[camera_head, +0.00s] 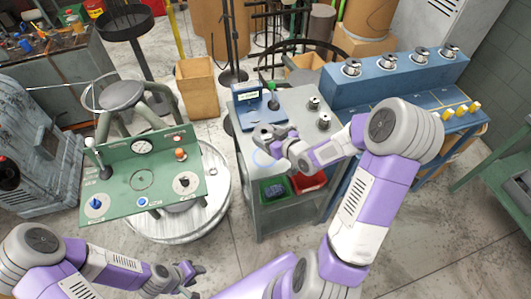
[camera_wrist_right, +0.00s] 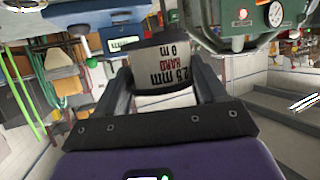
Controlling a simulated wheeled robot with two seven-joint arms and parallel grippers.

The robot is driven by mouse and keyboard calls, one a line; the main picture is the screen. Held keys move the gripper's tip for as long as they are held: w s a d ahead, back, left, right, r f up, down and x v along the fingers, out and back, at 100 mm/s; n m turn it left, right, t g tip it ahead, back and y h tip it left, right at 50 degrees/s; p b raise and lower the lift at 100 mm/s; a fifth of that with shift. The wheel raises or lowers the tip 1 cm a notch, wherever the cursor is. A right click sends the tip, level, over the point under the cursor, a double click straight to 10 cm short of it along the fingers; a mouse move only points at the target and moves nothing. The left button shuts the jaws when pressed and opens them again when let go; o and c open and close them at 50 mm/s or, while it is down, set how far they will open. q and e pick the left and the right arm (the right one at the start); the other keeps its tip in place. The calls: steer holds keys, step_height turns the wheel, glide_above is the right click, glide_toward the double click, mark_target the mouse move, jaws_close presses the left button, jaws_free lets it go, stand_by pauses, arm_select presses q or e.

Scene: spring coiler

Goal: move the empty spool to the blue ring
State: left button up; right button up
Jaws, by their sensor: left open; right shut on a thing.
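My right gripper (camera_head: 279,142) is shut on the empty spool and holds it over the left part of the grey table (camera_head: 245,142). In the right wrist view the spool (camera_wrist_right: 163,66) sits between the two dark fingers, its label reading "2.5 mm HARD 0 m" upside down. The spool (camera_head: 262,132) is partly hidden by the gripper in the head view. The pale blue ring (camera_head: 256,162) lies on the table's front left, just below the spool in the picture; I cannot tell the height between them. My left gripper (camera_head: 193,280) is open and empty, low in front of the green panel.
Two other spools (camera_head: 323,121) stand on the table, right of my right gripper. A blue device (camera_head: 247,97) with a screen stands at the back left. More spools line the blue rack (camera_head: 395,75). Green and red bins (camera_head: 311,181) sit underneath. The green panel (camera_head: 120,190) is left.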

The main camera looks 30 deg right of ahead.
step_height(320, 180, down, 10)
steer(key=shift+r+b, duration=0.2)
steer(key=shift+b, duration=0.7)
steer(key=shift+f, duration=0.25)
steer(key=o, duration=1.1)
steer(key=shift+r, duration=0.1)
